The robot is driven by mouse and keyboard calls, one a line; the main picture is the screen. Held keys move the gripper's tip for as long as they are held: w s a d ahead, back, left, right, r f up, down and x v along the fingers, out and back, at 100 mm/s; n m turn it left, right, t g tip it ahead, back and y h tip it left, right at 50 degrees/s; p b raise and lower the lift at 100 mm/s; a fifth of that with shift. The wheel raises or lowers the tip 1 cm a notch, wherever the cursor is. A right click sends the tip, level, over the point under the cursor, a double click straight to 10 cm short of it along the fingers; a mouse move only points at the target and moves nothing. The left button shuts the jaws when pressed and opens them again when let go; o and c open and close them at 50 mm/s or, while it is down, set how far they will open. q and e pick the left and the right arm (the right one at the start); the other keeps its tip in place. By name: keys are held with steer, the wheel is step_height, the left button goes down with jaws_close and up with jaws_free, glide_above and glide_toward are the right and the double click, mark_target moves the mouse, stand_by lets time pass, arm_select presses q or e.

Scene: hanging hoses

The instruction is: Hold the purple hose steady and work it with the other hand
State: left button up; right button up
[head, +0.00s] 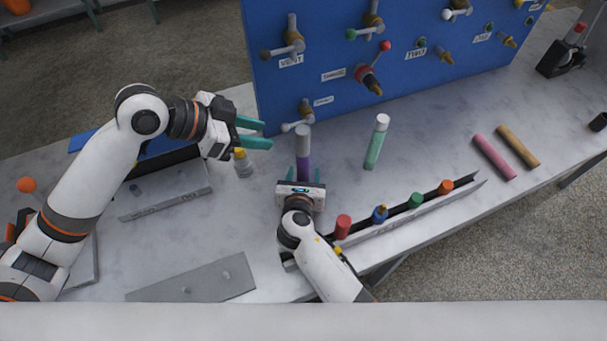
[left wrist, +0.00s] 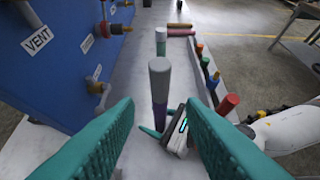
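The purple hose (head: 303,166) has a grey upper end and stands roughly upright in front of the blue panel. In the left wrist view its purple part (left wrist: 160,116) shows low, beneath the grey end. My right gripper (head: 304,175) is at its lower part, with one teal finger on each side and what looks like a small gap to the hose. My left gripper (head: 252,134) is open and empty, up and to the left of the hose. In the left wrist view its fingers are wide apart, with the hose beyond and between them.
The blue panel (head: 330,50) with labelled fittings stands behind. A green hose (head: 375,145) is right of the purple one. A rail (head: 460,193) with several coloured caps lies along the front. A yellow-capped bottle (head: 242,165) is under my left gripper. Pink (head: 494,157) and brown (head: 517,146) cylinders lie right.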

steer(key=c, duration=0.9)
arm_select(q)
steer(key=o, duration=0.3)
steer(key=shift+d, duration=0.1)
arm_select(e)
steer(key=shift+c, duration=0.7)
arm_select(q)
steer(key=shift+o, duration=0.2)
steer(key=r+n+g+y, duration=0.2)
steer(key=n+g+y, duration=0.1)
steer(key=g+y, duration=0.1)
glide_above(303, 140)
steer(key=r+n+y, duration=0.1)
steer(key=y, duration=0.1)
steer(key=w+r+n+y, duration=0.1)
steer(key=n+y, duration=0.1)
steer(key=shift+d+r+y, duration=0.2)
steer(key=shift+r+y, duration=0.1)
steer(key=shift+r, duration=0.05)
steer(key=shift+w+a+r+n+y, duration=0.15)
steer(key=shift+w+r+n+y, duration=0.15)
steer(key=shift+n+y, duration=0.25)
step_height(303, 140, down, 12)
steer(key=shift+r, duration=0.15)
steer(key=c, duration=1.1)
